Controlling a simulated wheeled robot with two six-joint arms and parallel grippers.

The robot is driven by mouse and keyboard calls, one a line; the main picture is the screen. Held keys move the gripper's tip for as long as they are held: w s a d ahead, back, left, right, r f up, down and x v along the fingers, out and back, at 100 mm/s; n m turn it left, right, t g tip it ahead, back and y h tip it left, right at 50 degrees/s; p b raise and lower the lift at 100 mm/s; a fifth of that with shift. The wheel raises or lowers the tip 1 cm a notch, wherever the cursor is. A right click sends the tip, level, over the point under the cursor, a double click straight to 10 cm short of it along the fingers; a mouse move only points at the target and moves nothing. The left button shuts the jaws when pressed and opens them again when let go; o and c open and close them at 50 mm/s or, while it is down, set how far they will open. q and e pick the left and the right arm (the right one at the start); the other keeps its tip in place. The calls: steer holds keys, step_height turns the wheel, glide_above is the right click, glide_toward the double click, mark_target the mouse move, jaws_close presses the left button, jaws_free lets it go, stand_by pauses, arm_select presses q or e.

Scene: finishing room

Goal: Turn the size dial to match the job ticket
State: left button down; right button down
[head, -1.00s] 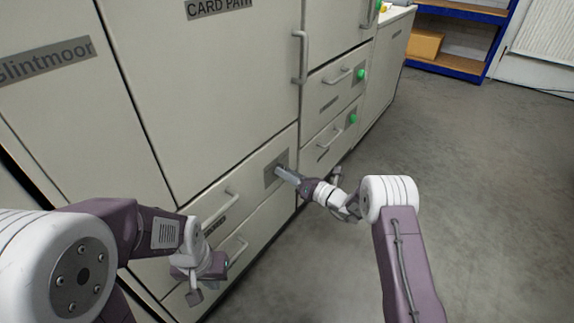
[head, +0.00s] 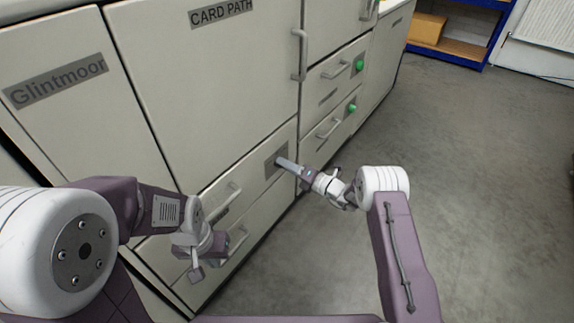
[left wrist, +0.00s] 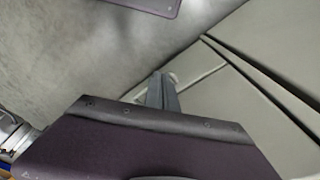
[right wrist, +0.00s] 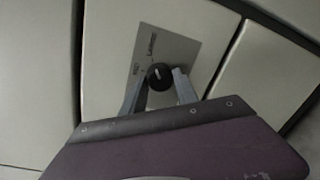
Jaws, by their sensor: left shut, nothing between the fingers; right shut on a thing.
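The size dial (right wrist: 160,76) is a black round knob with a light mark, on a grey plate with small lettering (right wrist: 168,48) that I cannot read surely. In the head view the plate (head: 270,170) is on a drawer-like front panel. My right gripper (head: 284,162) reaches the plate; in the right wrist view its fingers (right wrist: 159,88) are on either side of the dial, shut on it. My left gripper (head: 196,272) is shut and empty, in front of the lower cabinet; its fingers (left wrist: 162,92) show together in the left wrist view. I cannot make out a job ticket.
The pale cabinet (head: 205,90) with "CARD PATH" and "Glintmoor" labels fills the left. Bar handles (head: 222,207) stick out near my left gripper. Green knobs (head: 352,107) sit on panels further along. The grey floor (head: 470,180) is clear to the right. A blue shelf (head: 455,60) stands behind.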

steer(key=c, duration=0.9)
jaws_free()
steer(key=p+v, duration=0.4)
steer(key=v, duration=0.5)
steer(key=shift+s+p, duration=0.1)
steer(key=shift+p, duration=0.3)
